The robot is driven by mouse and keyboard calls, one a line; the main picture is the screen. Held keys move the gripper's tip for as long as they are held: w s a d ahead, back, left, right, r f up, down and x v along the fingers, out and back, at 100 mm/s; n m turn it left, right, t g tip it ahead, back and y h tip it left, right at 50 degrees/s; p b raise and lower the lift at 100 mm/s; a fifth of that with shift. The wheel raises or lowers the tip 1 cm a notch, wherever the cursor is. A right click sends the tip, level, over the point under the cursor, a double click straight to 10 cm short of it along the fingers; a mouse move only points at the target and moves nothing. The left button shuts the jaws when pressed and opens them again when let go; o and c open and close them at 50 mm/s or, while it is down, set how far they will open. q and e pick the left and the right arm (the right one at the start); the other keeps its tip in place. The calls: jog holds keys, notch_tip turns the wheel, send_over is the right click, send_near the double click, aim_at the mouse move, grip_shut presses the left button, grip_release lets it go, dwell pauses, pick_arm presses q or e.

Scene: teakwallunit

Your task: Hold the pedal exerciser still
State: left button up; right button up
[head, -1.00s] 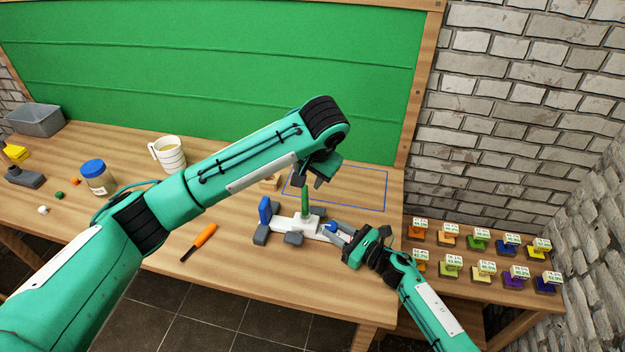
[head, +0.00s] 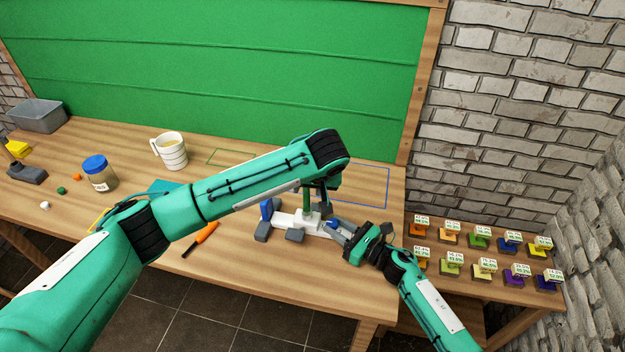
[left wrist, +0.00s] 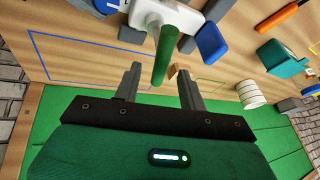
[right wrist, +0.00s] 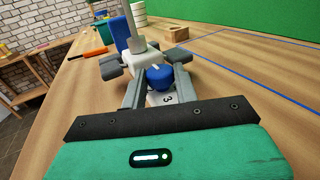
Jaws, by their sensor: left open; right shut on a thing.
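The pedal exerciser (head: 286,221) stands on the wooden table, with a white body, grey feet, a blue pad (head: 265,210) and an upright green post (left wrist: 170,48). My right gripper (right wrist: 158,88) is shut on its near end, around the part by the blue knob (right wrist: 159,74) and a white block marked 3. The right gripper also shows in the head view (head: 343,230). My left gripper (left wrist: 160,84) is open over the exerciser, with the post's free end close to the space between its fingers. I cannot tell whether they touch. My left arm hides part of the table.
A white mug (head: 172,154), a blue-lidded jar (head: 99,173) and a grey bin (head: 38,116) stand to the left. An orange-handled tool (head: 205,233) lies left of the exerciser. Several coloured tagged blocks (head: 480,242) stand on the right shelf. A blue outline (head: 388,185) marks table behind.

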pick_arm(q)
jog(key=shift+x, duration=2.75)
grip_shut()
